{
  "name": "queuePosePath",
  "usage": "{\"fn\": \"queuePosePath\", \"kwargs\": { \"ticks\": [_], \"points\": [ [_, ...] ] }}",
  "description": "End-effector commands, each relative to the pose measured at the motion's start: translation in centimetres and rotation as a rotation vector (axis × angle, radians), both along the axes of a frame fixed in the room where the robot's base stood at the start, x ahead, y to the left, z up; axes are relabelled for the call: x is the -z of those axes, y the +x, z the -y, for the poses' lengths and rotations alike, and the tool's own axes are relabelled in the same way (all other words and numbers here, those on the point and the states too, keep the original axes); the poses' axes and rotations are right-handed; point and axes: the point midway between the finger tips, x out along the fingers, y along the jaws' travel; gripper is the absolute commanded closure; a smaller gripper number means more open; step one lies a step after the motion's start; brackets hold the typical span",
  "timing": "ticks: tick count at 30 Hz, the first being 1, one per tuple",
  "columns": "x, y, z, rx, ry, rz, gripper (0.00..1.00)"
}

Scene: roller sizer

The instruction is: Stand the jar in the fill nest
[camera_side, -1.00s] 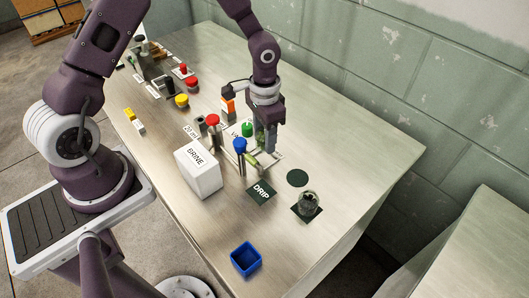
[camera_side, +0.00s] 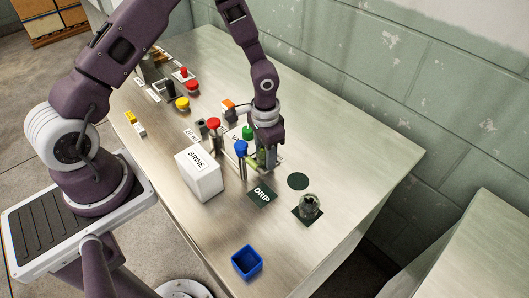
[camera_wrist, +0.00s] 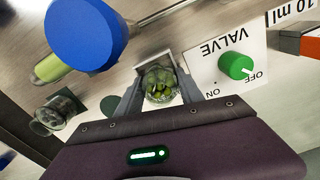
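A glass jar of green, olive-like pieces (camera_wrist: 158,84) stands between the two fingers of my gripper (camera_wrist: 160,90) in the wrist view. The fingers appear to press on its sides. In the side view my gripper (camera_side: 265,152) is low over the metal station beside the blue-capped post, and the green jar (camera_side: 261,158) shows partly at its fingers. The fill nest cannot be made out clearly; the gripper and posts hide the spot under the jar. I cannot tell whether the jar's base touches anything.
A blue-capped post (camera_side: 241,149) stands close left of my gripper; its cap (camera_wrist: 85,33) is large in the wrist view. The valve panel with a green knob (camera_wrist: 236,66) is right. Nearby are the BRINE box (camera_side: 200,174), DRIP mat (camera_side: 262,194), another glass jar (camera_side: 309,206) and blue bin (camera_side: 246,262).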

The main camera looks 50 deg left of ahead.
Motion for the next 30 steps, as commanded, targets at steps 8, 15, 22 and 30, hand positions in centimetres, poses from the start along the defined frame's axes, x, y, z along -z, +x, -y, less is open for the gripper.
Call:
{"fn": "queuePosePath", "kwargs": {
  "ticks": [8, 15, 22, 30],
  "points": [
    [0.3, -0.1, -0.3, 0.0, -0.001, -0.003, 0.34],
    [-5.1, -0.1, -0.2, -0.002, -0.002, -0.001, 0.34],
    [-10.7, -0.2, -0.1, -0.001, -0.002, -0.004, 0.34],
    [-12.5, -0.3, -0.1, 0.0, -0.003, -0.009, 0.34]
  ]
}}
